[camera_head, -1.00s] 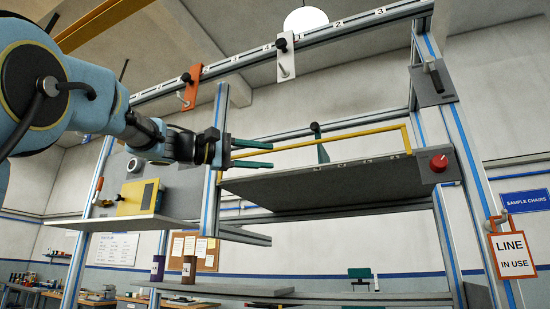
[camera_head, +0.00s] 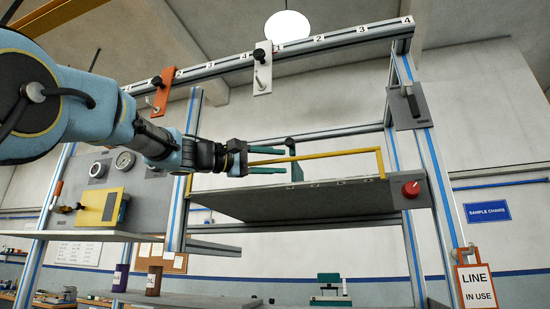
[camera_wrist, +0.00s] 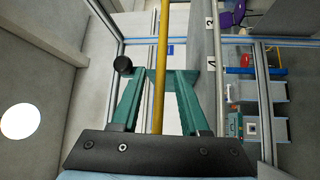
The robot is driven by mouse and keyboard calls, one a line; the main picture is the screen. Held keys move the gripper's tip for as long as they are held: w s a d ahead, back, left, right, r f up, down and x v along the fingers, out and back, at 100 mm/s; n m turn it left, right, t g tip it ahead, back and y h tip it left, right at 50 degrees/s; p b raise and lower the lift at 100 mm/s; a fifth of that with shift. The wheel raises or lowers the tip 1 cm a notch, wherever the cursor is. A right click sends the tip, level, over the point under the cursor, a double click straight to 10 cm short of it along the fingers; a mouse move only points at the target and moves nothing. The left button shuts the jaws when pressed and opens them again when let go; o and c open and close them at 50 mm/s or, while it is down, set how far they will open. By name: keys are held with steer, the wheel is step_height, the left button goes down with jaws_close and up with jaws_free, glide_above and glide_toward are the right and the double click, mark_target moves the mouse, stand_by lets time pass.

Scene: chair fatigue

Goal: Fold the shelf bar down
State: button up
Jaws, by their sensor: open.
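The yellow shelf bar (camera_head: 335,154) stands raised along the front of the grey shelf (camera_head: 300,201), its right end bent down to the shelf corner. My gripper (camera_head: 285,161) is open at the bar's left half, its green fingers pointing right. In the wrist view the yellow bar (camera_wrist: 161,60) runs between the two spread fingers of my gripper (camera_wrist: 158,92), with gaps on both sides. No grip on the bar shows.
A frame post (camera_head: 183,175) stands behind my wrist. A yellow box (camera_head: 101,207) is on the left panel. A red knob (camera_head: 411,189) is at the shelf's right end. Orange (camera_head: 161,92) and white (camera_head: 262,70) hangers sit on the top rail.

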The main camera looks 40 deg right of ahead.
steer(key=shift+c, duration=0.4)
jaws_close()
stand_by(1.0)
